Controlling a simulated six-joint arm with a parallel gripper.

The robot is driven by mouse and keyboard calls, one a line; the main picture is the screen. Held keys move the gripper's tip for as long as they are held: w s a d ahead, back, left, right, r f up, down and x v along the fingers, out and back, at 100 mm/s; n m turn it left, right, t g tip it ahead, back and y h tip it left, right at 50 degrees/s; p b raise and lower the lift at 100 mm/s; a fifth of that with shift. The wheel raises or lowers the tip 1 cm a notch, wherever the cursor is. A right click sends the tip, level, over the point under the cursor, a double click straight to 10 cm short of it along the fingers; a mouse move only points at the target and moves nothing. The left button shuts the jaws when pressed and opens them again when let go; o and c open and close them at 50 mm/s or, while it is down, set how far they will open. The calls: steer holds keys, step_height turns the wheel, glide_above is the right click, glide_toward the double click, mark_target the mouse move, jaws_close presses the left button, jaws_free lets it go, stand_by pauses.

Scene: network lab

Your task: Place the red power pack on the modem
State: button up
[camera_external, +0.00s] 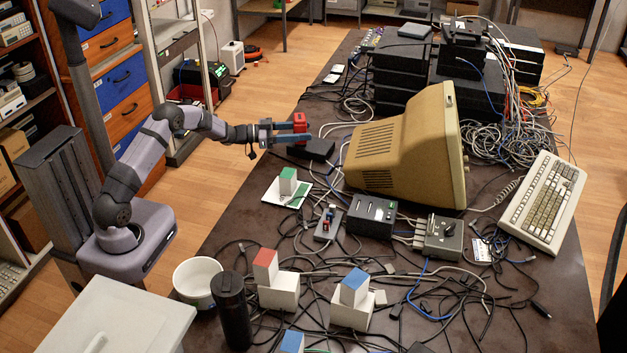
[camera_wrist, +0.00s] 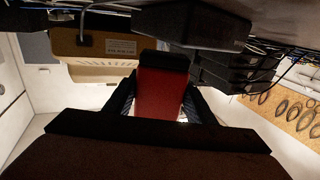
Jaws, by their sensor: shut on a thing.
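The red power pack (camera_external: 299,122) is held between the fingers of my gripper (camera_external: 298,134), above the dark table near its left edge. In the wrist view the red power pack (camera_wrist: 160,92) fills the gap between the two dark fingers; its far end is black. A flat black box (camera_external: 318,151), which looks like the modem, lies on the table just below and slightly right of my gripper. The wrist view shows a black box (camera_wrist: 195,22) beyond the pack. The pack appears above the box; I cannot tell whether they touch.
A large beige monitor (camera_external: 405,150) stands right of the black box. Loose cables and small devices crowd the table's front. Stacked black units (camera_external: 400,75) stand at the back.

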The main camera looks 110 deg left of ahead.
steer(key=shift+f, duration=0.55)
steer(key=shift+f, duration=0.15)
steer(key=o, duration=1.4)
steer(key=shift+f, duration=0.1)
steer(key=shift+c, duration=0.2)
steer(key=shift+r, duration=0.2)
steer(key=v, duration=1.2)
